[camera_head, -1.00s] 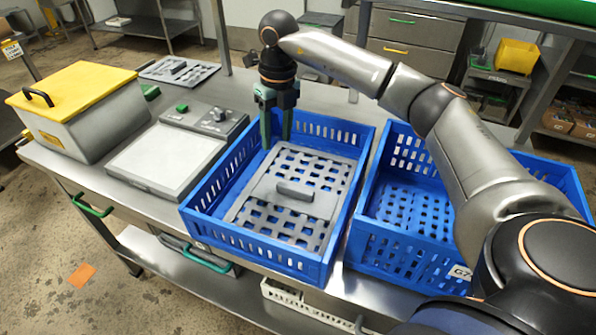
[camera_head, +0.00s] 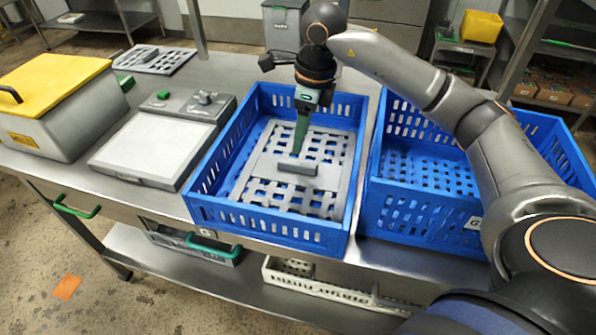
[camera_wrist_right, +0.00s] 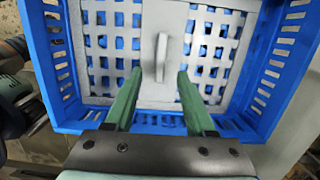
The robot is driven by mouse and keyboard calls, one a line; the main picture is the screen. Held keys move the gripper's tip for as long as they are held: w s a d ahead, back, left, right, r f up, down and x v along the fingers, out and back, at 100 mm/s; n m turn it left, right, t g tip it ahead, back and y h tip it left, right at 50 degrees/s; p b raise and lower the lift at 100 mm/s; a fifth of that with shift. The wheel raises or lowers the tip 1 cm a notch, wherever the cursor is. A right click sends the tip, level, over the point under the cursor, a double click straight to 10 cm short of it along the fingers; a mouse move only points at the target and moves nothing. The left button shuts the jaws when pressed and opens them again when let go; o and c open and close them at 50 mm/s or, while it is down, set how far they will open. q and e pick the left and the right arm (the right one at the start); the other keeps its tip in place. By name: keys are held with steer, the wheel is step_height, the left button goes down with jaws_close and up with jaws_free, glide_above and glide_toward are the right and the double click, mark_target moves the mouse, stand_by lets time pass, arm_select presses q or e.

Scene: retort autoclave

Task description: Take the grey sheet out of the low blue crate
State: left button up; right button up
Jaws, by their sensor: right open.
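The grey sheet (camera_head: 262,182) is a perforated plate with a raised bar handle (camera_head: 298,166) on a solid middle panel. It lies in the low blue crate (camera_head: 213,213) on the steel table. My right gripper (camera_head: 297,152) points down into the crate, its green fingers just behind the handle. In the right wrist view the gripper (camera_wrist_right: 153,85) is open, with a finger on each side of the handle (camera_wrist_right: 161,58) in the picture and their tips near its lower end. Nothing is held. The sheet (camera_wrist_right: 205,45) fills most of the crate (camera_wrist_right: 62,75) there. My left gripper is not in view.
A second, taller blue crate (camera_head: 415,222) stands close on the right, partly behind my right arm. A flat scale (camera_head: 155,148) and a box with a yellow lid (camera_head: 55,82) stand to the left. Another grey perforated sheet (camera_head: 157,60) lies at the table's back left.

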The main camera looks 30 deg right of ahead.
mark_target(297, 163)
step_height(297, 163, down, 2)
steer(key=shift+w+a+f, duration=0.1)
steer(key=shift+w+f, duration=0.05)
steer(key=f, duration=0.5)
steer(key=shift+w+a+f+p, duration=0.1)
steer(key=shift+w+f+p, duration=0.15)
steer(key=shift+f+p, duration=0.1)
jaws_close()
steer(key=shift+r, duration=0.1)
stand_by(1.0)
